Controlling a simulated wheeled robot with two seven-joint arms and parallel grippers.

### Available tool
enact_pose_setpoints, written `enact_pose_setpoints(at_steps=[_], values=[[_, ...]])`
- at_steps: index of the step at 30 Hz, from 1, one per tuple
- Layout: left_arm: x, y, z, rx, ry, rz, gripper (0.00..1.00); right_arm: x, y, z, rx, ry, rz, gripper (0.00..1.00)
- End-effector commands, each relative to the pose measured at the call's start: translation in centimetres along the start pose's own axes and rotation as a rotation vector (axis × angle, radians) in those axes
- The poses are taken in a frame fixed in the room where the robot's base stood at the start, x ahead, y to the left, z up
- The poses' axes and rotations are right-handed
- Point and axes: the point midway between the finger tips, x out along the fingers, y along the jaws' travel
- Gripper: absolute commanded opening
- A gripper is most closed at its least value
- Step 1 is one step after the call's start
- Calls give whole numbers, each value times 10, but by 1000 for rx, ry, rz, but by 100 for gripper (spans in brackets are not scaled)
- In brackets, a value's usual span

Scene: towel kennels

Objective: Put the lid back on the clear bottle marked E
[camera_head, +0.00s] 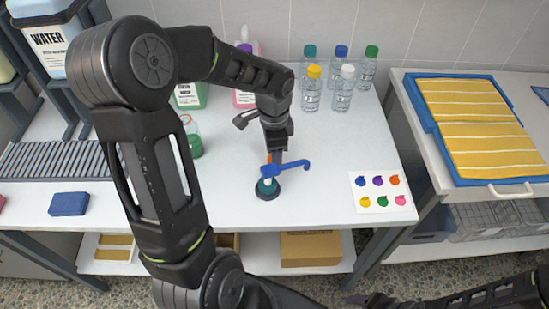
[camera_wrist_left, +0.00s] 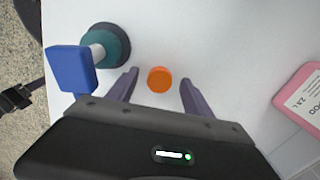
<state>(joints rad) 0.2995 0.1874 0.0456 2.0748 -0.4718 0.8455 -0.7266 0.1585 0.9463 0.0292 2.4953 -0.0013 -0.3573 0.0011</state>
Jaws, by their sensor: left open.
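A small round orange lid (camera_wrist_left: 160,79) lies on the white table in the left wrist view, between and just beyond the fingertips. My left gripper (camera_wrist_left: 158,88) is open and empty above the table; in the head view it (camera_head: 272,150) points down near the table's middle. Clear bottles stand at the back, including yellow-capped (camera_head: 312,90) and white-capped (camera_head: 343,90) ones. Their marks are too small for me to read, so I cannot tell which is E. An orange-red ring (camera_head: 187,119) shows beside my left arm, which partly hides what it belongs to. My right gripper (camera_head: 368,299) is low at the bottom right.
A blue-handled item on a teal and black base (camera_head: 268,190) stands close to my left gripper. A card with coloured dots (camera_head: 381,192) lies at the right front. A green item (camera_head: 195,146) is beside my left arm. A pink container (camera_wrist_left: 301,95) stands right in the wrist view.

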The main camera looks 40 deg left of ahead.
Motion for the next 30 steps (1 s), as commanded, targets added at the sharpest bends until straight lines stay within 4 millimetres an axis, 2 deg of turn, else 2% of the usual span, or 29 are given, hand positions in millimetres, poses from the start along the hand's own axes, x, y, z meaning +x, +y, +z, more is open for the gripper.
enact_pose_setpoints(at_steps=[18, 30], values=[[2, 0, 0, -1, 0, 0, 59, 0, 0, 0, 0, 0, 0, 72], [2, 0, 0, 0, 0, 0, 27, 0, 0, 0, 0, 0, 0, 72]])
